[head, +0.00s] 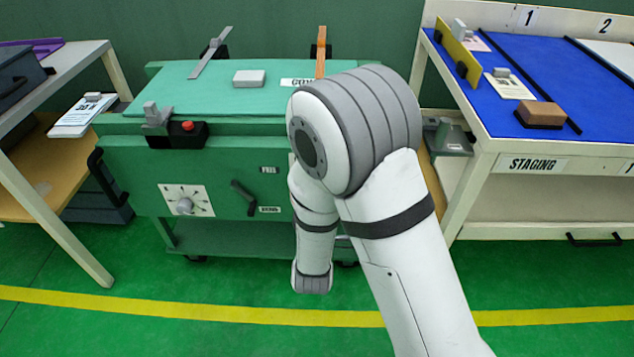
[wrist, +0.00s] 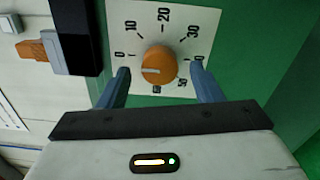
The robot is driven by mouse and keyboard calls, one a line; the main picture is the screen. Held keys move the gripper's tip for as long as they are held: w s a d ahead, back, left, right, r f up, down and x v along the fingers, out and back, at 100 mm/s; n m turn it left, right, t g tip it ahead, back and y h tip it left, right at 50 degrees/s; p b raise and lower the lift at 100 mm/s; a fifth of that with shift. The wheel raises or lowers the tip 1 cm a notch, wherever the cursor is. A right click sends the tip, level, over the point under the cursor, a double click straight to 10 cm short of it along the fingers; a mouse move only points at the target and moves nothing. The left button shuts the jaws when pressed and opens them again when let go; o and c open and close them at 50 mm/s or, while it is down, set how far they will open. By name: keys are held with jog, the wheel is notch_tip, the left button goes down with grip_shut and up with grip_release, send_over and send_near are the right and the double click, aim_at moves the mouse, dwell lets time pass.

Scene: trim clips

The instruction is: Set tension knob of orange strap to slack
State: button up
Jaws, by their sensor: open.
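In the wrist view an orange knob (wrist: 159,65) sits on a white dial plate (wrist: 179,18) marked with numbers from 0 upward. A white line on the knob points left, roughly toward the 0 side. My gripper (wrist: 161,72) is open, with one blue-grey finger on each side of the knob; I cannot tell whether they touch it. The arm hides the orange knob and the gripper there.
The green bench (head: 130,160) also carries a grey strap (head: 210,53) and a second dial with a grey knob (head: 185,205). A black block (wrist: 75,35) lies left of the dial plate in the wrist view. The blue-topped staging table (head: 560,75) stands at right.

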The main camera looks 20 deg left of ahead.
jog(key=shift+p+v, duration=0.3)
jog(key=shift+v, duration=2.05)
